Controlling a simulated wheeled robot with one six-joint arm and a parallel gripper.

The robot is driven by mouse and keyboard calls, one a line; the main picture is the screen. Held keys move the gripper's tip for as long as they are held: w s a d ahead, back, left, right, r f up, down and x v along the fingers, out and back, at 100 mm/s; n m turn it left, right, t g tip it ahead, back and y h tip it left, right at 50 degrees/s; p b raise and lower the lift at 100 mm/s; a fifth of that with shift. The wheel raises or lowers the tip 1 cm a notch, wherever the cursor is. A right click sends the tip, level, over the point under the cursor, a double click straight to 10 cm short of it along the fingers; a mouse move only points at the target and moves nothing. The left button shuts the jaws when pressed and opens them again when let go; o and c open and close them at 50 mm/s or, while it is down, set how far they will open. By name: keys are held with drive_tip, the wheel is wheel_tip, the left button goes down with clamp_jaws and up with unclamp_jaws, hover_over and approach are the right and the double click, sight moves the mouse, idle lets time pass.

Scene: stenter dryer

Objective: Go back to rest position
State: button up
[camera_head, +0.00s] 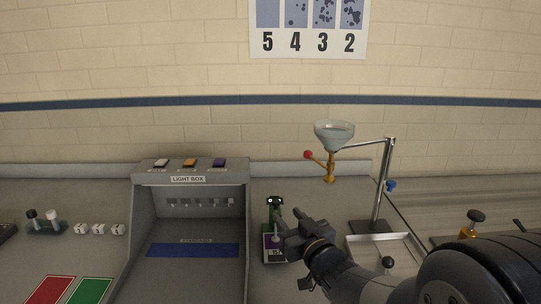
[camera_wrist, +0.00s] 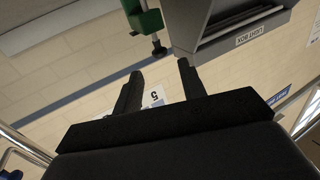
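My gripper (camera_head: 279,225) is over the counter, just right of the light box (camera_head: 188,178), with my arm coming in from the lower right. In the wrist view its two black fingers (camera_wrist: 158,72) are apart with nothing between them; the wall and part of the number poster (camera_wrist: 157,97) show behind. A small green and black device (camera_head: 272,208) stands beside the gripper, and a green part (camera_wrist: 150,20) shows at the top of the wrist view. I cannot tell from the head view whether the gripper touches it.
A glass funnel (camera_head: 334,133) hangs on a metal stand (camera_head: 384,180) to the right, beside a tray (camera_head: 408,246). White cubes (camera_head: 100,229) and red (camera_head: 50,290) and green (camera_head: 90,290) panels are at left.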

sight(276, 201)
drive_tip(key=p+x, duration=0.1)
drive_tip(key=x, duration=0.7)
drive_tip(key=shift+s+r+p, duration=0.1)
drive_tip(key=shift+r+p, duration=0.25)
drive_tip(key=shift+p, duration=0.1)
drive_tip(key=shift+f, duration=0.15)
